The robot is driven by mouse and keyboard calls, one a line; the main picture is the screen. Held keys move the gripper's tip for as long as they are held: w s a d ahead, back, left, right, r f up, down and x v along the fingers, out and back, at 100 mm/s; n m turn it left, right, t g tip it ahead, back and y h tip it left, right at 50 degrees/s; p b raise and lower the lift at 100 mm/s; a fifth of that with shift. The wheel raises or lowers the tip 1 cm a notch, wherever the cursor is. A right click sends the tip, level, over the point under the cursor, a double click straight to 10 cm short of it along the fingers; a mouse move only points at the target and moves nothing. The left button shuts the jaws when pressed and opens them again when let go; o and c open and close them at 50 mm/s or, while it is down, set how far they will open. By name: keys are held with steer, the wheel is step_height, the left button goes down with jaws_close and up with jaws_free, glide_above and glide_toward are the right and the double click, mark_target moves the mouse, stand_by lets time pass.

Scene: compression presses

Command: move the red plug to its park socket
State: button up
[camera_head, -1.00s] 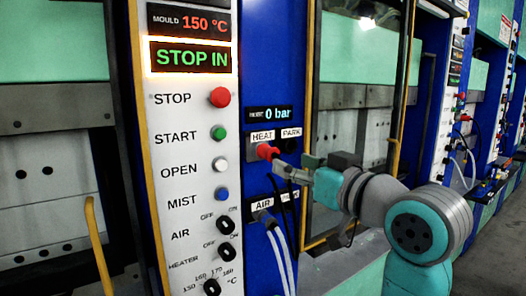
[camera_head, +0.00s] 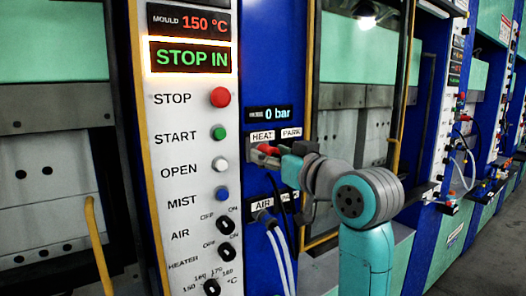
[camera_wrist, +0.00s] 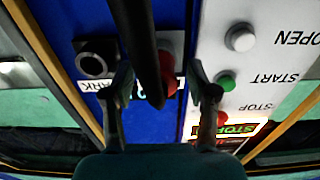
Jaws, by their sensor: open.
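The red plug (camera_head: 266,149) sits in the socket under the HEAT label on the blue panel, partly hidden by my gripper (camera_head: 268,157) in the head view. In the wrist view the red plug (camera_wrist: 168,62) shows behind its thick black cable (camera_wrist: 144,45). My gripper (camera_wrist: 163,90) is open, with one finger on each side of the plug and cable; I cannot tell whether the fingers touch it. The park socket (camera_wrist: 95,60) is an empty dark round hole with a grey rim, beside the left finger. In the head view my arm hides it below the PARK label (camera_head: 291,133).
A white control panel (camera_head: 186,130) with buttons and knobs stands left of the plug. AIR hoses (camera_head: 279,250) hang below. A yellow rail (camera_head: 395,150) stands to the right. In the wrist view the green button (camera_wrist: 226,82) is near the right finger.

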jaws_close()
steer(key=shift+v, duration=1.6)
stand_by(0.5)
steer(key=shift+v, duration=1.9)
